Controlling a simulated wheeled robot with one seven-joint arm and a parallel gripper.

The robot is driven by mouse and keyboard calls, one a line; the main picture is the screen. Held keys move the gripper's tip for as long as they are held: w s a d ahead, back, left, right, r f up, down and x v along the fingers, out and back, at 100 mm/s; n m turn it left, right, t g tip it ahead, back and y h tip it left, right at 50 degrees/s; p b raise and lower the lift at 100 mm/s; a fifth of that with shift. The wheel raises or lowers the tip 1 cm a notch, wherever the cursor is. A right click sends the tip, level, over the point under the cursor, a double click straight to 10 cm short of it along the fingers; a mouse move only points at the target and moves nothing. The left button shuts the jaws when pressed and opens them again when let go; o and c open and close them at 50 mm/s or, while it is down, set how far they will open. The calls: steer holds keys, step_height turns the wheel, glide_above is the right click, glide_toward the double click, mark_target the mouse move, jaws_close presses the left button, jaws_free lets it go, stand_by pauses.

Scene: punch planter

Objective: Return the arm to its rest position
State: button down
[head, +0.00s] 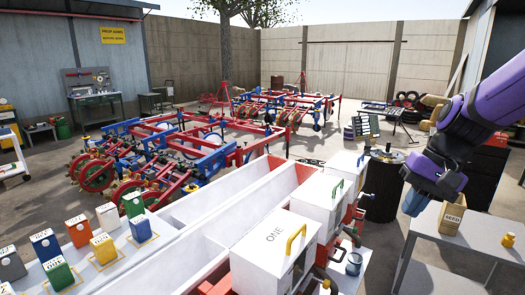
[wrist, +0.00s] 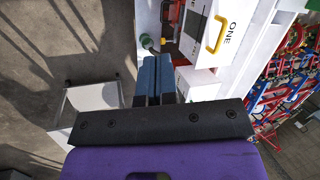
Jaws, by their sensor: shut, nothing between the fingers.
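My arm, purple with dark joints, reaches in from the right edge of the head view. My gripper (head: 414,203) hangs at its end with blue fingers pointing down, just left of the grey table at the right. In the wrist view the two blue fingers of my gripper (wrist: 154,68) lie side by side, shut with nothing held. The white hopper box marked ONE (head: 275,250) stands to the left of my gripper, apart from it; it also shows at the top of the wrist view (wrist: 210,35).
A grey table (head: 470,235) at the right bears a SEED box (head: 451,218). A dark drum (head: 383,188) stands behind my gripper. Coloured boxes (head: 78,231) stand at the left, and red and blue planter frames (head: 180,150) fill the middle. Bare floor lies between hopper and table.

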steer(key=s+r+n+t+h, duration=0.2)
steer(key=s+r, duration=0.2)
steer(key=s, duration=0.3)
steer(key=s+d+r+n+t+h, duration=0.1)
steer(key=s+r+t+h, duration=0.1)
steer(key=s, duration=0.5)
steer(key=shift+d+r+n+t, duration=0.2)
steer(key=shift+r+n+t, duration=0.2)
steer(key=shift+r+t, duration=0.35)
